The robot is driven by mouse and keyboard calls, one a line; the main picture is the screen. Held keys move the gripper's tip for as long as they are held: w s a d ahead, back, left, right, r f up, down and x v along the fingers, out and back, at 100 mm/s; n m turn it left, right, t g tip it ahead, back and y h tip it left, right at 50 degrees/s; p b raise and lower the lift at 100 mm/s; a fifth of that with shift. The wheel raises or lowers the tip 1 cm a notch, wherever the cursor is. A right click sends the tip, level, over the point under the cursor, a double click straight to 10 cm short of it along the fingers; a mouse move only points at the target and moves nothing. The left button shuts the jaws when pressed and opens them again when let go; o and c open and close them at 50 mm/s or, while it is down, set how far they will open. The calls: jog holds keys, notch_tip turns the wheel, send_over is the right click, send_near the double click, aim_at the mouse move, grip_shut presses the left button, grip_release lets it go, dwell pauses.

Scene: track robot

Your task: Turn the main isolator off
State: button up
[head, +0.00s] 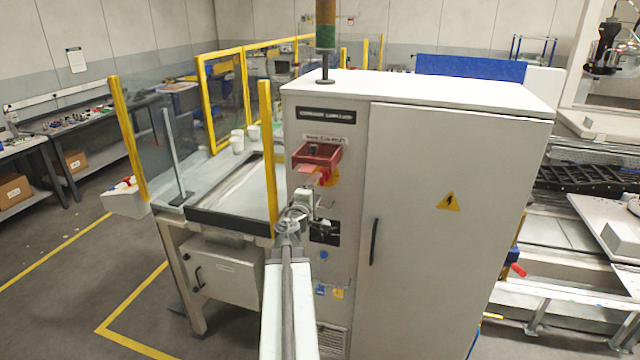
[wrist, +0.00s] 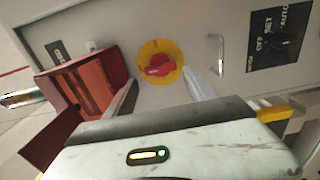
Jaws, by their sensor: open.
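The main isolator is a red rotary handle (wrist: 158,66) on a round yellow plate, on the grey cabinet's (head: 455,230) narrow front face. In the head view its yellow plate (head: 333,178) shows only partly, behind a red flap. A red box (head: 316,155) with its flap swung out sits beside the isolator; it is at the left in the wrist view (wrist: 85,88). My gripper (wrist: 163,88) is open, its two pale fingers pointing at the panel either side of the handle in the picture. The gap to the handle cannot be judged. In the head view my gripper (head: 304,208) is near the panel.
A metal loop handle (wrist: 217,53) and a black selector plate (wrist: 277,40) marked OFF, SET, AUTO are right of the isolator in the wrist view. A yellow-framed clear guard (head: 265,140) and a bench stand left of the cabinet. The floor at front left is clear.

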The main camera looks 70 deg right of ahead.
jog(key=shift+a, duration=0.25)
